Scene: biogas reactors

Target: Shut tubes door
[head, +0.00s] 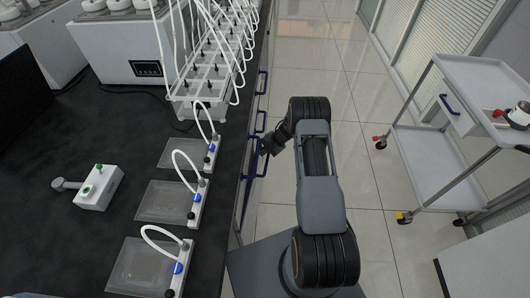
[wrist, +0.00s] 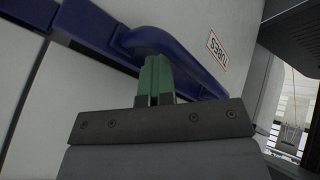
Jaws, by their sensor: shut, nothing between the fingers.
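The tubes door (wrist: 252,22) is a pale panel with a red-framed "TUBES" label (wrist: 217,48), upside down in the wrist view. A dark blue handle (wrist: 140,36) is fixed to it beside the label. My gripper (wrist: 155,62) has its green fingers together and empty, with the tips right at the handle. I cannot tell whether they touch it. In the head view my gripper (head: 268,146) is low at the front side of the black bench. How far the door stands open cannot be made out there.
The black bench (head: 60,240) carries a tube rack (head: 205,85), several clear plates with white hoses and a white box (head: 99,187). More blue handles (head: 262,82) line its front. A white cart (head: 440,170) stands at the right; tiled floor (head: 330,70) lies between.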

